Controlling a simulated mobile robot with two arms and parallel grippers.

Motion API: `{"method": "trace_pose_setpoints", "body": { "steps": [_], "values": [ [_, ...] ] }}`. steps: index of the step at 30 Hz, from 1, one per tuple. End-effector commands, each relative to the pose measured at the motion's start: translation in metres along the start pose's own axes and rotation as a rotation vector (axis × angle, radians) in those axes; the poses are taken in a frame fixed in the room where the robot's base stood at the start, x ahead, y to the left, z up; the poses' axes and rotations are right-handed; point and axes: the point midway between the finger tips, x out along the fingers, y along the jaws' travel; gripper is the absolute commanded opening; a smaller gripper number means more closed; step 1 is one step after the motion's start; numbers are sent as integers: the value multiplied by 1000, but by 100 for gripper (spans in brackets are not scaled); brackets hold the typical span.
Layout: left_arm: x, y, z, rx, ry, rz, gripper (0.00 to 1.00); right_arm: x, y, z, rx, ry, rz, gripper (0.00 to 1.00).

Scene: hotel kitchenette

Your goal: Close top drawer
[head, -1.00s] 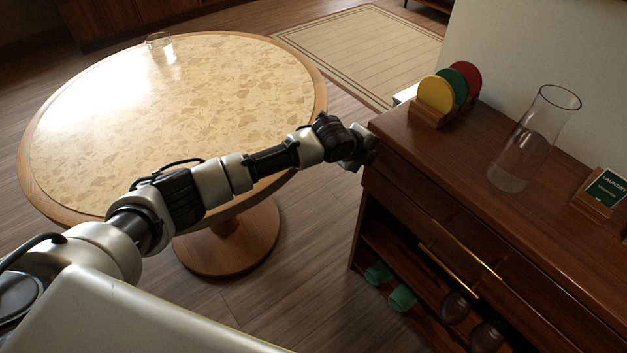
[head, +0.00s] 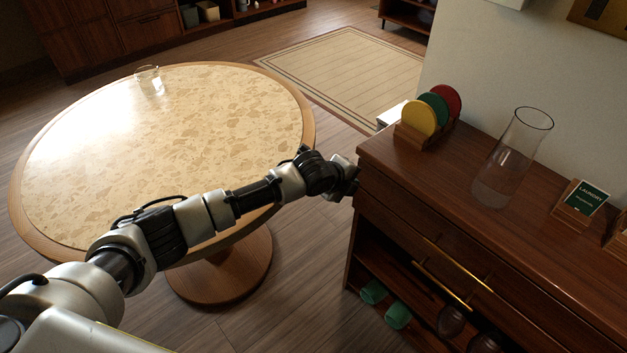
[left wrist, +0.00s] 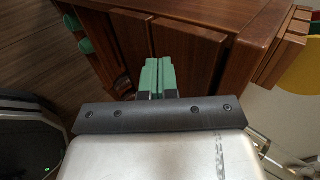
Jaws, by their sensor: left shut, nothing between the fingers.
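The dark wooden cabinet (head: 480,225) stands at the right in the head view, with its drawer fronts (head: 400,222) facing the lower left. Two long brass handles show, an upper one (head: 458,264) and a lower one (head: 440,285). The top drawer looks nearly flush, but any small gap is hard to tell. My left gripper (head: 352,180) is at the cabinet's far left front corner, partly hidden by its own wrist. In the left wrist view its green fingertips (left wrist: 158,75) are together and empty, close to the wooden panels (left wrist: 190,45). Contact cannot be told. My right gripper is out of view.
On the cabinet top are a coaster rack (head: 420,125), a glass carafe (head: 508,165) and a laundry sign (head: 585,200). Green cups (head: 397,316) sit on the open lower shelf. A round table (head: 160,150) with a glass (head: 149,80) stands left, under my arm.

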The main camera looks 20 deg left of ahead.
Motion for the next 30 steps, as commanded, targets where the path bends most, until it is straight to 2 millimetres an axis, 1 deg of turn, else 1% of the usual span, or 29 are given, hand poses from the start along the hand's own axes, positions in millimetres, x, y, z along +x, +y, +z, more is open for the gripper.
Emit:
{"method": "trace_pose_setpoints", "body": {
  "steps": [1,3,8,15,18,22,27,29,30],
  "values": [
    [-6,-1,-1,-1,0,2,0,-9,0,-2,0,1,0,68],
    [-16,1,0,0,0,0,0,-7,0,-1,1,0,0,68],
    [-40,2,0,1,-1,2,0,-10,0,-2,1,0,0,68],
    [-81,3,0,0,-1,5,0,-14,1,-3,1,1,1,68],
    [-92,3,0,0,-1,5,0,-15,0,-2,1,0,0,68],
    [-100,3,0,-2,-2,6,0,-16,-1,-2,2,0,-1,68],
    [-101,4,-1,-4,0,6,0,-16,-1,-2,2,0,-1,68],
    [-101,6,-6,-17,7,8,0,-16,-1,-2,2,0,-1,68],
    [-100,10,-12,-36,15,12,0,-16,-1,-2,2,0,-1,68]
  ]
}}
